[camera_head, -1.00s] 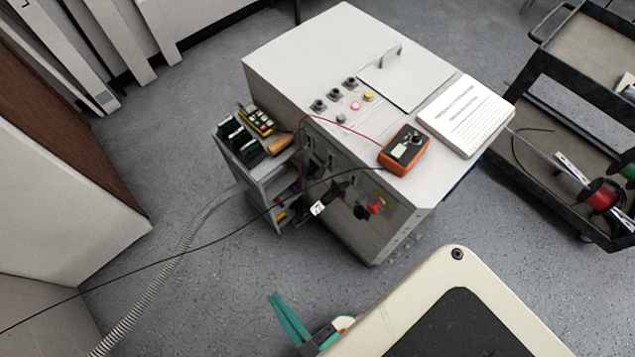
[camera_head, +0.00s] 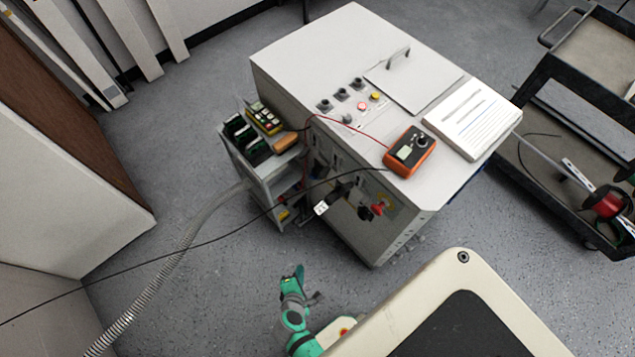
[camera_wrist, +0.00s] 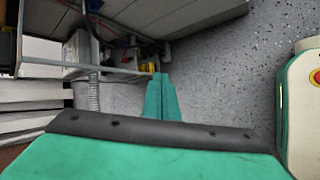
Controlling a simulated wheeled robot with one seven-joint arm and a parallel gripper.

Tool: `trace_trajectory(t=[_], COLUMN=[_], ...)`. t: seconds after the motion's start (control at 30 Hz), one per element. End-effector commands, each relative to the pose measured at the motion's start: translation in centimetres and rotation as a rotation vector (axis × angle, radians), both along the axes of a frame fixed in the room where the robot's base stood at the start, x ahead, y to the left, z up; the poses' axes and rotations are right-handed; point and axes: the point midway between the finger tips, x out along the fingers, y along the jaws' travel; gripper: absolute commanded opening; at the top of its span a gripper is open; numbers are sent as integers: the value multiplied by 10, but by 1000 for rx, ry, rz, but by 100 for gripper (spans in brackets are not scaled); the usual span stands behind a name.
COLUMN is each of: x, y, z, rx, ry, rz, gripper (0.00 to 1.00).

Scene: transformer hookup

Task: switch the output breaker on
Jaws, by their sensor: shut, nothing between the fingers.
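The grey transformer cabinet (camera_head: 300,62) stands in the middle of the head view. Its front face carries small dark switches (camera_head: 335,160), a black plug-like part with a white tag (camera_head: 321,208), and a red knob on a yellow plate (camera_head: 378,208). I cannot tell which of these is the output breaker. My gripper (camera_head: 299,270) is in front of the cabinet, low and apart from it. In the wrist view my two green fingers (camera_wrist: 161,78) are together and empty, over the floor. The cabinet's lower side shows at the top there, with its front details mostly out of view.
A small shelf cart (camera_head: 262,172) with tools stands left of the cabinet. A black cable and a grey corrugated hose (camera_head: 165,262) cross the left side. An orange meter (camera_head: 410,152) and papers (camera_head: 470,118) lie on top. A dark cart (camera_head: 550,125) stands right.

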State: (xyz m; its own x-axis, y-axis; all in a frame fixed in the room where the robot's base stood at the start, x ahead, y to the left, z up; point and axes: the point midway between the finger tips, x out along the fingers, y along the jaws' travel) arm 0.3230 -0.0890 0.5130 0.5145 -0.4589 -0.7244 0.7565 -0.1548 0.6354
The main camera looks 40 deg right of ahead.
Motion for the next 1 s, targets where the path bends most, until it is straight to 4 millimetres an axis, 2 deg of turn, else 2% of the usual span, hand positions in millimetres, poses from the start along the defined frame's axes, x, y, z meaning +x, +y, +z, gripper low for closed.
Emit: trace_trajectory(t=[0.03, 0.1, 0.23, 0.37, 0.5, 0.6, 0.73, 0.87, 1.0], x=[16, 32, 63, 95, 126, 143, 157, 162, 162], y=[-12, -30, -61, -89, -108, -114, -117, -118, -118], z=[-5, -9, 0, 25, 65, 93, 120, 132, 134], rx=[-89, -216, -449, -669, -870, -975, -1057, -1092, -1100], ry=[55, 143, 308, 476, 646, 740, 823, 861, 869], rz=[17, 34, 50, 36, -8, -49, -92, -114, -117], gripper=[0, 0, 0, 0, 0, 0, 0, 0, 0])
